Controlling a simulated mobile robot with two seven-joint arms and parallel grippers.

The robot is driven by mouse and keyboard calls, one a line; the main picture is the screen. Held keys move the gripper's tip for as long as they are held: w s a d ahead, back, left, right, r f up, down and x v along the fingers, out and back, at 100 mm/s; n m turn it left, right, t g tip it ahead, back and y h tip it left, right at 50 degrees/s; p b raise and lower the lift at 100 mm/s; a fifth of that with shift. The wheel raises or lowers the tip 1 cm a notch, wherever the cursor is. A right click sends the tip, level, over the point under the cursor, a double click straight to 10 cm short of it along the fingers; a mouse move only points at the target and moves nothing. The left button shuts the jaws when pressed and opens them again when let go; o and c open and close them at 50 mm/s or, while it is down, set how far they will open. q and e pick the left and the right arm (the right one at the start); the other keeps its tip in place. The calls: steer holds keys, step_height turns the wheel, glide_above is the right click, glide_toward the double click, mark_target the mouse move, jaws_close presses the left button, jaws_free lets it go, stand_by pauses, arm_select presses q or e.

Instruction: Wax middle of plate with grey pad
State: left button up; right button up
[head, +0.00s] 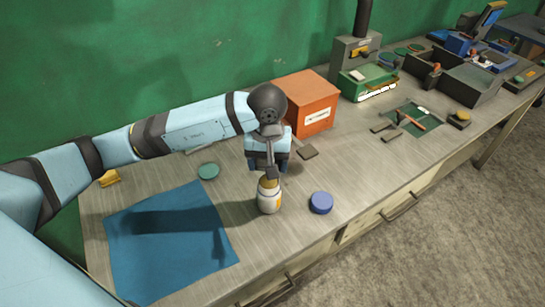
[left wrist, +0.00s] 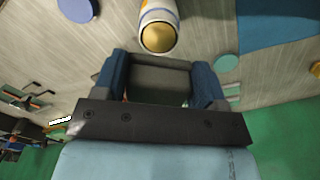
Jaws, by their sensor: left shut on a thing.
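My left gripper (head: 270,168) is shut on a grey pad (left wrist: 162,76), which spans between its two blue fingers in the left wrist view. In the head view it is just behind and above a white bottle (head: 269,199) with an orange label and a gold cap (left wrist: 158,38). I cannot tell whether pad and bottle touch. A flat blue rectangular plate (head: 165,250) lies on the bench to the left, with the arm's shadow across its middle; its corner shows in the left wrist view (left wrist: 275,18). My right gripper is not in view.
A blue round lid (head: 321,202) is right of the bottle, a green disc (head: 208,170) behind the plate, a yellow block (head: 109,178) at its back left. An orange box (head: 306,103) stands behind the gripper. Tools and bins crowd the right end of the bench.

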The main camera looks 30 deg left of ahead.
mark_target(268, 186)
arm_select(q)
step_height(268, 186, down, 3)
steer(key=shift+s+f+b, duration=0.1)
steer(key=shift+s+b, duration=0.05)
steer(key=shift+b, duration=0.25)
steer(key=shift+f, duration=1)
steer(key=shift+f+b, duration=0.45)
steer(key=shift+b, duration=0.25)
steer(key=shift+f+b, duration=0.1)
steer(key=shift+b, duration=0.35)
stand_by(1.5)
steer(key=shift+r+p, duration=0.35)
steer(key=shift+r, duration=0.45)
steer(key=shift+r+p, duration=0.85)
steer(key=shift+r, duration=1.95)
